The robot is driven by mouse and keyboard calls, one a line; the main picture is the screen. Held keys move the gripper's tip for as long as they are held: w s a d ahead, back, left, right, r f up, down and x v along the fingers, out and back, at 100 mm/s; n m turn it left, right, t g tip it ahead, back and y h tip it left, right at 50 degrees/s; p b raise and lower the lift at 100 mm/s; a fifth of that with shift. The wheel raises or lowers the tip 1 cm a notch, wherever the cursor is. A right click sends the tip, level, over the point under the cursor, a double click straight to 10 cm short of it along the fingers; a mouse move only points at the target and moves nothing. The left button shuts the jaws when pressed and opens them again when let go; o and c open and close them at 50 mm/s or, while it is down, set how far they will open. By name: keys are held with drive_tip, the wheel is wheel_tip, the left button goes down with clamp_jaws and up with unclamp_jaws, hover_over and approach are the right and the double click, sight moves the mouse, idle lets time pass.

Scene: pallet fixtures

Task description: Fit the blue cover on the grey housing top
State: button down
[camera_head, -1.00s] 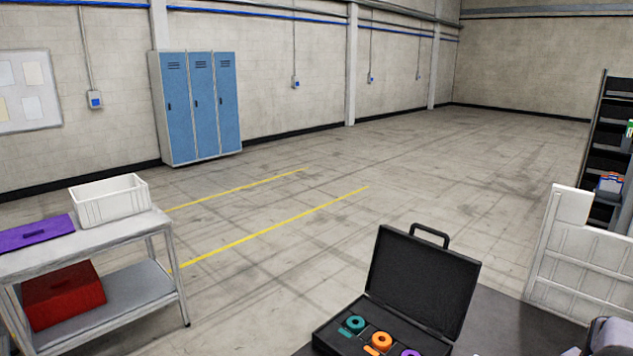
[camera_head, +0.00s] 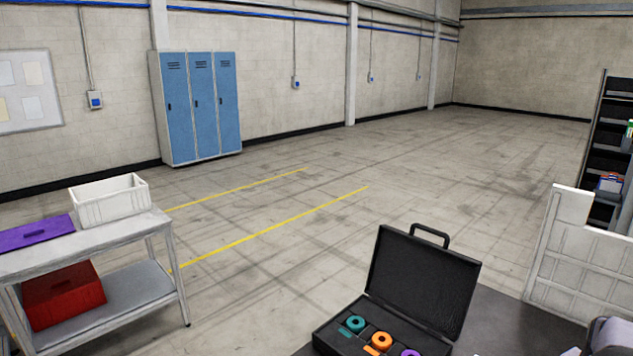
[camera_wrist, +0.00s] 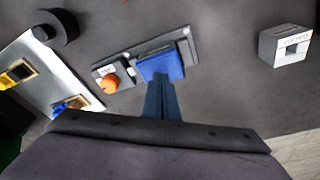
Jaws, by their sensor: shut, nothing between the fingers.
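In the wrist view a blue cover (camera_wrist: 162,66) lies on a dark grey plate-like fixture (camera_wrist: 185,45) at the upper middle. I cannot tell whether it is fully seated. My gripper (camera_wrist: 160,82) is shut and empty, its fingers together at the near edge of the blue cover; whether they touch it is unclear. A light grey block (camera_wrist: 287,46) with a dark opening and a label stands apart at the right. I cannot tell which grey part is the housing. The head view shows neither the cover nor the gripper clearly.
An orange knob (camera_wrist: 110,82) sits left of the cover on the same fixture. A pale panel (camera_wrist: 62,75) with yellow and blue parts and a black roll (camera_wrist: 58,27) are at the left. An open black case (camera_head: 420,280) holds coloured discs. The dark surface between cover and block is clear.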

drive_tip(key=shift+f+b, duration=0.35)
drive_tip(key=shift+f, duration=0.4)
idle(0.6)
drive_tip(key=shift+r, duration=0.15)
wheel_tip(320, 180, up, 7)
drive_tip(key=p, duration=0.5)
idle(0.5)
idle(0.3)
